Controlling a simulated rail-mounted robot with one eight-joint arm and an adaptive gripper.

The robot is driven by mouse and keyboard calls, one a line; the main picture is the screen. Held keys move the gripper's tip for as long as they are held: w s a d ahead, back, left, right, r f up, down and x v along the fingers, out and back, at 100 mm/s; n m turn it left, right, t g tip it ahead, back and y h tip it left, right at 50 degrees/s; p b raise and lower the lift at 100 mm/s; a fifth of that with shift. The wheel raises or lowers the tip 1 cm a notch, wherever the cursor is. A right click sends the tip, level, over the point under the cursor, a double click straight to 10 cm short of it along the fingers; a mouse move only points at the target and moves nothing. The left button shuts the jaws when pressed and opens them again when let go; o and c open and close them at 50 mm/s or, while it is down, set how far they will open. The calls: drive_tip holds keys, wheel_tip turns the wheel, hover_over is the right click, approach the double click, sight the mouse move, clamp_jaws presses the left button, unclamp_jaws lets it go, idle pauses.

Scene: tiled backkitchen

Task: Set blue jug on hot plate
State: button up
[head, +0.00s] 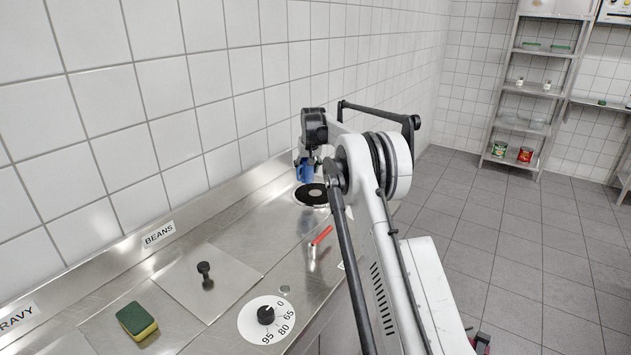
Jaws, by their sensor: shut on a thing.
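The blue jug (305,172) is small in the head view and partly hidden by my arm. My gripper (311,157) is shut on the jug, with the fingers hardly visible behind the arm. The hot plate (312,195) is a black disc with a pale centre and a light rim, set on the steel counter. The jug shows just above the far side of the hot plate in the picture. I cannot tell whether they touch. My arm covers part of the plate's right side.
A red-handled tool (321,236) lies on the steel counter (285,250) in front of the hot plate. A lid with a black knob (205,275), a sponge (137,321) and a white dial (266,319) are nearer. The tiled wall (215,85) runs along the left.

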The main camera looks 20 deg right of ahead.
drive_tip(key=d, duration=0.1)
drive_tip(key=d+f, duration=0.2)
drive_tip(key=shift+w+d+f, duration=0.15)
drive_tip(key=shift+w+d, duration=0.1)
drive_tip(key=shift+d, duration=0.1)
drive_tip(key=shift+f+p, duration=0.45)
drive_tip(key=shift+f, duration=1.5)
drive_tip(key=shift+f, duration=0.1)
drive_tip(key=shift+f, duration=0.15)
drive_tip(key=o, duration=1.4)
